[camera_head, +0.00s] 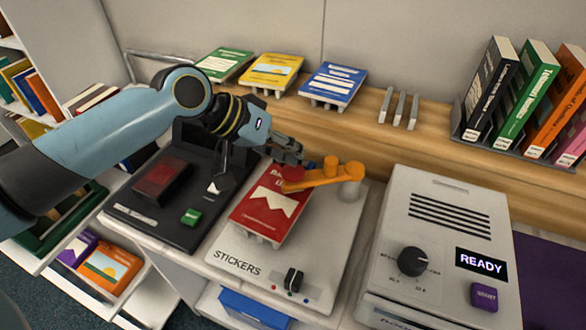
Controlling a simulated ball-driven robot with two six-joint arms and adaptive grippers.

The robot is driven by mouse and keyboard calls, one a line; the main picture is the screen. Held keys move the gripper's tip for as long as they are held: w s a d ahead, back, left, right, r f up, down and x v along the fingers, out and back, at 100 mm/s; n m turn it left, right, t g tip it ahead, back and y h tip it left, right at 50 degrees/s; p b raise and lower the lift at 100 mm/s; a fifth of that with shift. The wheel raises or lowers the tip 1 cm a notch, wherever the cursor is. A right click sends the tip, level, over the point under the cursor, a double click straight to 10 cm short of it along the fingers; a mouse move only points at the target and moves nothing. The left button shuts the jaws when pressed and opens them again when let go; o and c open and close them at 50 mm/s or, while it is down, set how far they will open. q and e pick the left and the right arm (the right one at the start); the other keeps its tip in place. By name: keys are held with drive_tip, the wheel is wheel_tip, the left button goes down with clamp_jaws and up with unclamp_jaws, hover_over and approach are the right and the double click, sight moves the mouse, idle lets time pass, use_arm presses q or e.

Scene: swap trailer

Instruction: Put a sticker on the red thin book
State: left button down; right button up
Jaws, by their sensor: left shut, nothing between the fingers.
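The red thin book (268,212) lies face up on the grey sticker machine (238,262), marked "STICKERS". Its cover carries a white zigzag shape and white lettering. An orange swing arm (325,178) reaches from a grey pivot at the right over the book's upper right part. A round red piece at the arm's left end hides some lettering. My left gripper (292,158) is shut and empty, just above and behind the book's top edge, close to the arm's end. I cannot tell whether it touches the arm. My right gripper is not in view.
A black device (163,219) with a green button stands left. A grey machine (430,218) showing "READY" stands right. Green (224,63), yellow (272,73) and blue (333,83) books rest on stands behind. Upright books (528,90) fill the back right. The machine has a black knob (294,280).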

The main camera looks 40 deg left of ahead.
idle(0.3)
use_arm(q)
drive_tip(key=shift+f, duration=0.15)
drive_tip(key=shift+f, duration=0.25)
drive_tip(key=shift+f, duration=0.2)
idle(0.5)
drive_tip(key=shift+f+b, duration=0.5)
drive_tip(key=shift+f, duration=0.05)
idle(0.4)
idle(0.3)
drive_tip(key=shift+r+p, duration=1.2)
drive_tip(key=shift+p, duration=0.05)
